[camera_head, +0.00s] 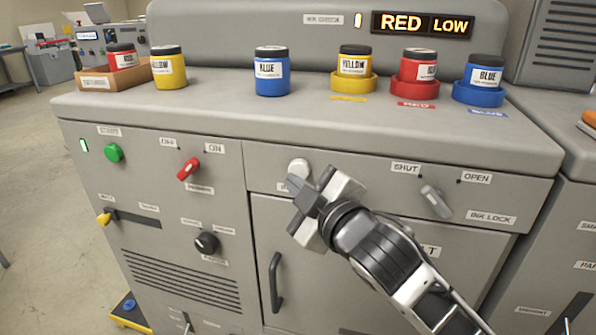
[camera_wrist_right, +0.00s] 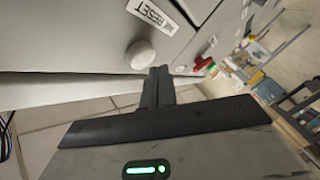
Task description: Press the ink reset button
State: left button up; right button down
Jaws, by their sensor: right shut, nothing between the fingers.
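The ink reset button, a round off-white knob (camera_head: 298,167), sits on the front panel of the grey machine. In the right wrist view the button (camera_wrist_right: 139,54) shows beside a label ending in RESET (camera_wrist_right: 153,16). My right gripper (camera_head: 297,186) is shut and empty, with its fingertips just below the button in the head view, partly covering the label. In the right wrist view the closed fingers (camera_wrist_right: 158,72) end close beside the button. I cannot tell whether they touch it. My left gripper is not in view.
A display (camera_head: 422,24) reads RED LOW. Several ink jars, such as the blue one (camera_head: 272,80), stand on the machine's top ledge. A red switch (camera_head: 188,168), a green button (camera_head: 113,152) and the grey ink lock handle (camera_head: 436,202) project from the panel.

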jog(key=shift+w, duration=0.1)
jog(key=shift+w+d+p, duration=0.15)
jog(key=shift+w+p, duration=0.15)
jog(key=shift+w+d, duration=0.2)
jog(key=shift+w, duration=0.35)
dwell(1.0)
jog(key=shift+s+p, duration=0.1)
jog(key=shift+p, duration=0.2)
jog(key=shift+s+a+p, duration=0.3)
jog(key=shift+s, duration=0.55)
